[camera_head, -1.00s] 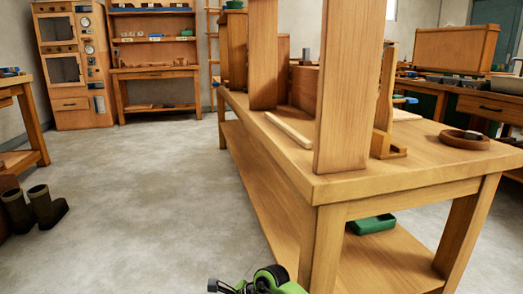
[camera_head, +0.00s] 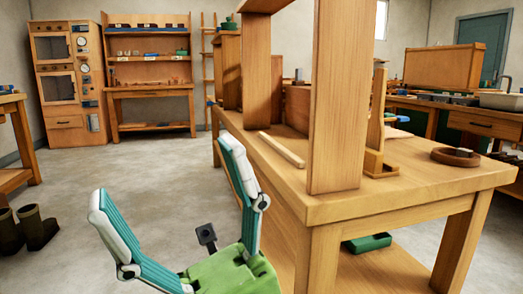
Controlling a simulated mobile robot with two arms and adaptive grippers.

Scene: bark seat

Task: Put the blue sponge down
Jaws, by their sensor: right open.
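My right gripper (camera_head: 165,172) is in the lower left of the head view, beside the near end of the wooden workbench (camera_head: 410,200). Its two teal-and-white fingers are spread wide and point up. Nothing shows between them. I cannot make out the blue sponge for certain. A small blue item (camera_head: 397,118) shows partly behind an upright wooden piece on the bench's far side, too small to identify. My left gripper is not in view.
Tall wooden uprights (camera_head: 338,110), a loose strip (camera_head: 281,149) and a round brown dish (camera_head: 455,157) stand or lie on the bench. A green tray (camera_head: 367,243) is on its lower shelf. Dark boots (camera_head: 38,230) stand at left. The floor between is clear.

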